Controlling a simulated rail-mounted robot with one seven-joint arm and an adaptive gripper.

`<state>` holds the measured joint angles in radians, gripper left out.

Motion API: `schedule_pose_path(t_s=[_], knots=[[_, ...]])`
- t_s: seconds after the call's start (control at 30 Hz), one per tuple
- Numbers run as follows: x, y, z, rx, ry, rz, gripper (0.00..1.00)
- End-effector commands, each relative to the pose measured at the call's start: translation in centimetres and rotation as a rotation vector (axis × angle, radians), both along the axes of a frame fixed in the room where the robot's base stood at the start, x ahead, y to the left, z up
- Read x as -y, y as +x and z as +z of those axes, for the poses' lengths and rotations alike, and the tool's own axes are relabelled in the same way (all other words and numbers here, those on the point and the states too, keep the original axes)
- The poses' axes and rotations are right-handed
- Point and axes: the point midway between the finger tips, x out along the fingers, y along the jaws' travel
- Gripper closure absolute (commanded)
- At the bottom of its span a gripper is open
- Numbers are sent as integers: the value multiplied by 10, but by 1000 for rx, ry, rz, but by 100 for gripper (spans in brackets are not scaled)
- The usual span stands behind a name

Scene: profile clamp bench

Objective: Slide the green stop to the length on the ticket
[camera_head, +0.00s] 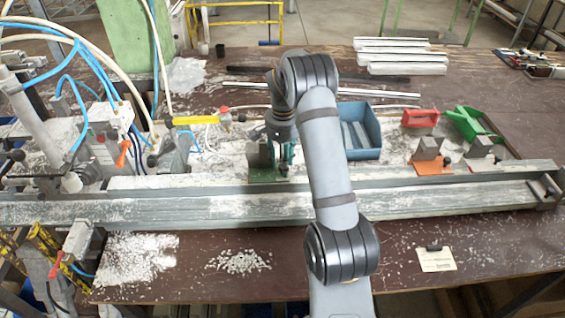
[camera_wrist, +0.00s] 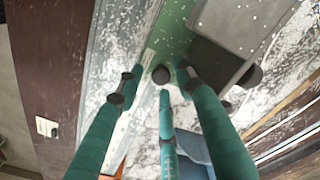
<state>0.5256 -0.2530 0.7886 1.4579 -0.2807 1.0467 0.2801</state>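The green stop (camera_head: 268,176) sits on the bench behind the long metal profile channel, left of centre in the head view. In the wrist view its green plate (camera_wrist: 178,28) carries a dark grey block (camera_wrist: 222,62) and a black round knob (camera_wrist: 160,74). My gripper (camera_head: 277,150) is above the stop, pointing down. In the wrist view my gripper (camera_wrist: 158,92) has its three teal fingers spread around the knob, apparently apart from it. The ticket (camera_head: 436,260) lies on the front right of the table under a black clip; its writing is unreadable.
An orange stop (camera_head: 433,168) with a grey block stands to the right. A blue bin (camera_head: 375,151), a red bin (camera_head: 420,119) and a green bin (camera_head: 468,122) stand behind. The metal profile channel (camera_head: 220,206) runs along the front. Hoses and clamps crowd the left.

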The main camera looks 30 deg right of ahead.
Motion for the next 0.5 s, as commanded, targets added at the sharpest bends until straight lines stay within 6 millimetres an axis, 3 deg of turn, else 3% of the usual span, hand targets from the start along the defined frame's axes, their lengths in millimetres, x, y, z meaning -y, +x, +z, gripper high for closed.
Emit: schedule_pose_path(t_s=[0.3,0.5], knots=[[0,0,2,1,-1,1,62],[0,1,29,6,-2,0,62]])
